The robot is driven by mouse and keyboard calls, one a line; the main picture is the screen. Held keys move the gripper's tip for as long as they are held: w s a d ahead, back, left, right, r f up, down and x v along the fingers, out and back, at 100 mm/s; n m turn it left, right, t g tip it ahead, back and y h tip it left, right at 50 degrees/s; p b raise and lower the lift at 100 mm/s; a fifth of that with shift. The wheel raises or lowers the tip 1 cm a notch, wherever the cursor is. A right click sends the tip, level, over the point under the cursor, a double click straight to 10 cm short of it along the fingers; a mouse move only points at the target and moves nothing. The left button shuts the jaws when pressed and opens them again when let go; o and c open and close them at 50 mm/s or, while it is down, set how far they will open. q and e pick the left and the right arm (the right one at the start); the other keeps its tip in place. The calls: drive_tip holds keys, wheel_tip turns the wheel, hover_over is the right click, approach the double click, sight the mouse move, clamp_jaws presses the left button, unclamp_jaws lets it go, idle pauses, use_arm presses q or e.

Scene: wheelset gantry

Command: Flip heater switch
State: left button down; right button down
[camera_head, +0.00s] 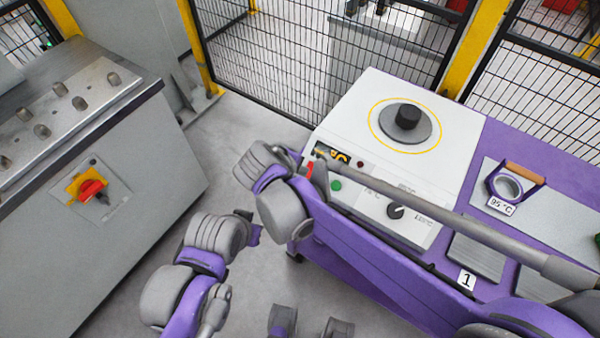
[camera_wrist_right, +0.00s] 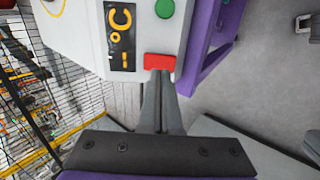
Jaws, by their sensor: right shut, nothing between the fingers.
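The heater (camera_head: 365,120) is a white box with a round dark-knobbed plate on top, on the purple bench. Its front panel has a yellow-digit display, a green button, a black dial and a red switch (camera_head: 310,168). In the right wrist view the red switch (camera_wrist_right: 160,62) sits beside the display and the green button. My right gripper (camera_head: 319,177) is shut and empty at the switch. In the wrist view its closed fingertips (camera_wrist_right: 159,76) are right at the switch's edge; I cannot tell whether they touch.
A beaker holder (camera_head: 511,185) with a 95 °C label stands right of the heater on the purple bench (camera_head: 470,155). A grey cabinet (camera_head: 110,200) with a red rotary switch (camera_head: 92,190) stands at left. Black mesh fencing (camera_head: 265,65) runs behind. Open floor lies between cabinet and bench.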

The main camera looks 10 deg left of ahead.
use_arm(q)
drive_tip(key=shift+s+a+r, duration=0.1)
drive_tip(key=shift+s+r, duration=0.05)
drive_tip(key=shift+r, duration=0.3)
use_arm(e)
drive_tip(key=v, duration=1)
drive_tip(key=shift+r, duration=0.4)
drive_tip(key=shift+w, duration=0.15)
